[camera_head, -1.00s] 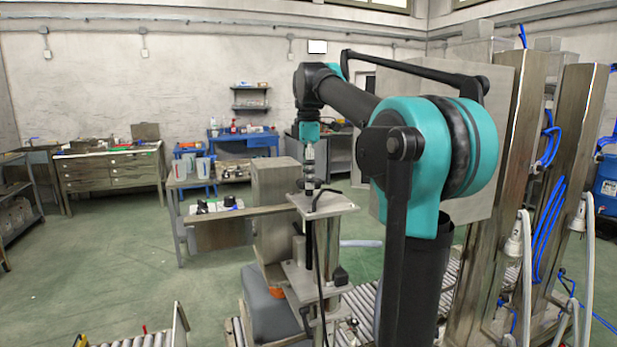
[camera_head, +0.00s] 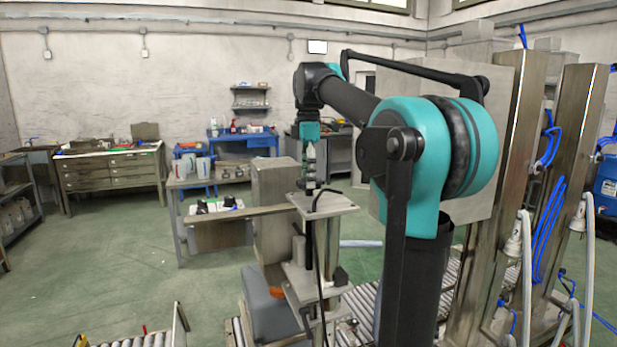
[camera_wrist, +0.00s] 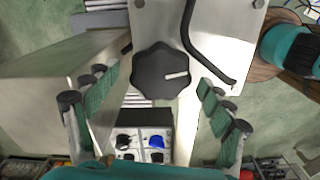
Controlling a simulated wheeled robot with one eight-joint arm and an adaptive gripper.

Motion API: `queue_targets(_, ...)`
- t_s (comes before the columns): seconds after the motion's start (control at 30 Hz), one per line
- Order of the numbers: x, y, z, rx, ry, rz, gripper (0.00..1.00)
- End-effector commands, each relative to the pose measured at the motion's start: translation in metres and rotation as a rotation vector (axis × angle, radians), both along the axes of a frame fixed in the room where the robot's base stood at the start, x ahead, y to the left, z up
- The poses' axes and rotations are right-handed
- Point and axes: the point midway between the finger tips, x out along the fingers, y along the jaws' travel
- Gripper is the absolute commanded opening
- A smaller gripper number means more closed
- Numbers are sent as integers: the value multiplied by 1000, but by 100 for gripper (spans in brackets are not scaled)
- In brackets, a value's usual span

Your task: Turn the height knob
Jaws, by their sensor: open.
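The height knob (camera_wrist: 160,72) is a black, lobed knob with a pale line on its face. In the wrist view it sits at the upper middle, in front of the metal plate (camera_wrist: 218,22). My gripper (camera_wrist: 155,105) is open, with its green-padded fingers to the left and right of the knob, apart from it. In the head view my gripper (camera_head: 310,182) is just above the top plate (camera_head: 328,205) of the metal stand, and the knob itself is hard to make out there.
A black cable (camera_head: 318,250) rises from the plate and bends down the stand. A tall metal block (camera_head: 275,190) stands left of the stand. A roller conveyor (camera_head: 365,300) runs below. A panel with black and blue knobs (camera_wrist: 145,140) shows lower in the wrist view.

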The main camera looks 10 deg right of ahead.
Motion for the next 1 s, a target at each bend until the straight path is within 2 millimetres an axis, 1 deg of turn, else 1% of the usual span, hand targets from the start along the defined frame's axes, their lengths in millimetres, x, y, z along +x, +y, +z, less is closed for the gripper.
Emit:
queue_targets(0.17, 0, 0, 4, 0, 0, 0, 81)
queue_targets(0.27, 0, 0, 13, 0, 0, 0, 81)
queue_targets(0.37, 0, 0, 30, 0, 0, 0, 81)
queue_targets(0.6, 0, 0, 79, 0, 0, 0, 81)
queue_targets(0.7, 0, 0, 95, 0, 0, 0, 81)
queue_targets(0.8, 1, 0, 107, 0, 0, 0, 81)
queue_targets(1.0, 0, 0, 119, 0, 0, 0, 81)
